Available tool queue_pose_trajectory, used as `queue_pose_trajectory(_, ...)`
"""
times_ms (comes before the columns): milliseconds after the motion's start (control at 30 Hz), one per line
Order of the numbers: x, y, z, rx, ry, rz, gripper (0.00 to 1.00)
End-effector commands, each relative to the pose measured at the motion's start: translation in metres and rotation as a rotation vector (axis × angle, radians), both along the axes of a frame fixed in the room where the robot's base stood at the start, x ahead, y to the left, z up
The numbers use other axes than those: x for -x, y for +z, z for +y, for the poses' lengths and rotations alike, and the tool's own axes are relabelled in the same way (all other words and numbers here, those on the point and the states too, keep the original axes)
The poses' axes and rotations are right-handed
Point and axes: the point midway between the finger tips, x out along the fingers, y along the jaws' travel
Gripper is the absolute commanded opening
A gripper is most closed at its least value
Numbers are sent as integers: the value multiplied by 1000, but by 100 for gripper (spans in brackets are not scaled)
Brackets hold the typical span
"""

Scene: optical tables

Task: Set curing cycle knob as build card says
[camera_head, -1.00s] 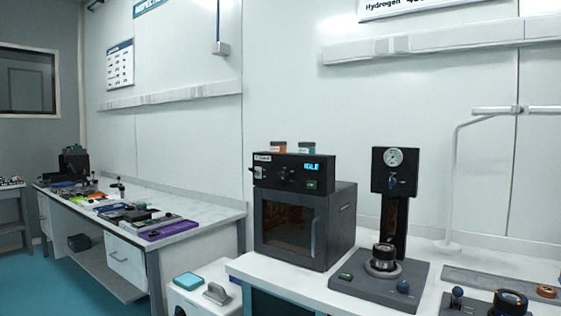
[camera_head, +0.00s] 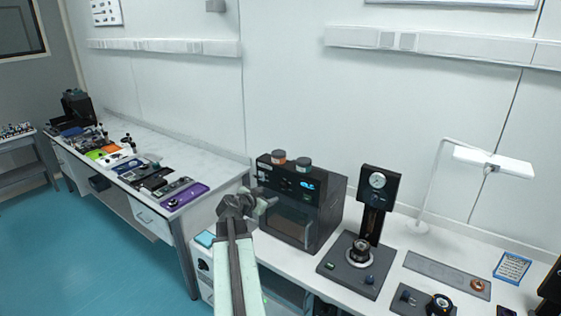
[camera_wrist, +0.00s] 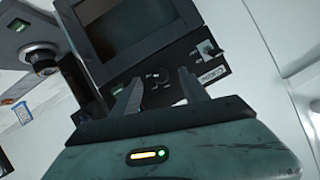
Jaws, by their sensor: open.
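The black curing oven (camera_head: 290,228) stands on the white bench, with a control panel (camera_head: 289,182) along its top and a lit blue display whose text I cannot read. My gripper (camera_head: 262,203) is in front of the oven's upper left part and hides some of it. In the wrist view, my gripper (camera_wrist: 160,82) has its fingers apart and empty, pointing towards the panel. A small dark round knob (camera_wrist: 153,77) with a light mark shows between the fingertips. Contact cannot be judged. A switch (camera_wrist: 207,48) and a white label sit to its right.
A gauge stand (camera_head: 371,215) is right of the oven. A blue-edged card (camera_head: 512,267) lies farther right, its writing unreadable. Two small jars (camera_head: 278,157) stand on the oven. A lamp (camera_head: 490,163) rises behind. Another bench at left holds many items.

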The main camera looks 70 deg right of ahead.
Motion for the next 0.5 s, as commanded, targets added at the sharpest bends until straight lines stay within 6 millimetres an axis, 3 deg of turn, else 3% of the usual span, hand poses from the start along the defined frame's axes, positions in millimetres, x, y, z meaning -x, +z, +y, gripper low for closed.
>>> queue_pose_trajectory(33, 9, 17, -6, 13, -14, -10, 52)
queue_pose_trajectory(100, 15, 21, -11, 27, -23, -19, 52)
queue_pose_trajectory(333, 16, 15, -16, 30, -25, -22, 52)
queue_pose_trajectory(500, 18, 5, -37, 28, -25, -22, 52)
